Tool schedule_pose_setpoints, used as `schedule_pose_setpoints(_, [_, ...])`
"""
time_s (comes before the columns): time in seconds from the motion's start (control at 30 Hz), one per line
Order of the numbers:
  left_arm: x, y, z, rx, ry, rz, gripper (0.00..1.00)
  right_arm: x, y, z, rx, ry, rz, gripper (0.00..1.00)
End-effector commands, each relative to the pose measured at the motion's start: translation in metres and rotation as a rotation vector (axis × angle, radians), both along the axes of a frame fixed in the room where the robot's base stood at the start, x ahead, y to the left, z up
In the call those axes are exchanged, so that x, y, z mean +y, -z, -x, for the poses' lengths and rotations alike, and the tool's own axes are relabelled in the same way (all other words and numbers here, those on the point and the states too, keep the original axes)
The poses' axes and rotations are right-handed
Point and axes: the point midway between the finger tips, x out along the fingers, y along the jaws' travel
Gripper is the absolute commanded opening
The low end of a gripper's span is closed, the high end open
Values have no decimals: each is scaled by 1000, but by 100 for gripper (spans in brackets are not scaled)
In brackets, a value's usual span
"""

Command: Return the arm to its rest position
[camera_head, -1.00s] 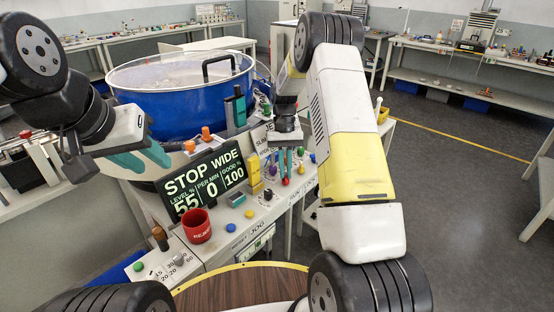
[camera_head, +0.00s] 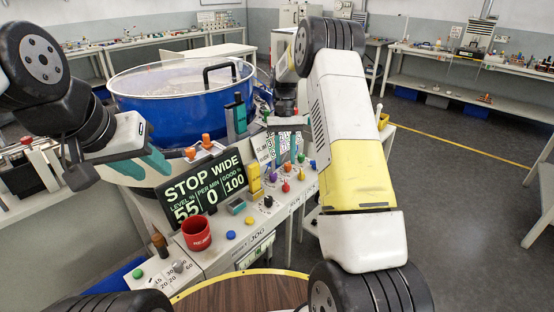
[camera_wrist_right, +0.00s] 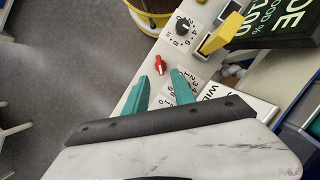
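My right gripper (camera_head: 282,150) hangs over the back right of the control panel, beyond my forearm. In the right wrist view my right gripper (camera_wrist_right: 160,92) has its two teal fingers spread apart with nothing between them. A red knob (camera_wrist_right: 160,65) lies on the panel just past the fingertips, apart from them. My left gripper (camera_head: 150,168) is at the left, in front of the blue bowl (camera_head: 175,112). Its teal fingers look apart and hold nothing visible. Part of the left fingers is hidden by the gripper body.
A STOP WIDE display (camera_head: 205,188) stands on the panel. A round wooden table top (camera_head: 240,292) lies at the front. Open floor (camera_head: 470,200) is on the right.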

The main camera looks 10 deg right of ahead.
Motion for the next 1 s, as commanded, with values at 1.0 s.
schedule_pose_setpoints(1.0, [0, 0, 0, 0, 0, 0, 36, 4, -162, 96, -393, -40, -88, 31])
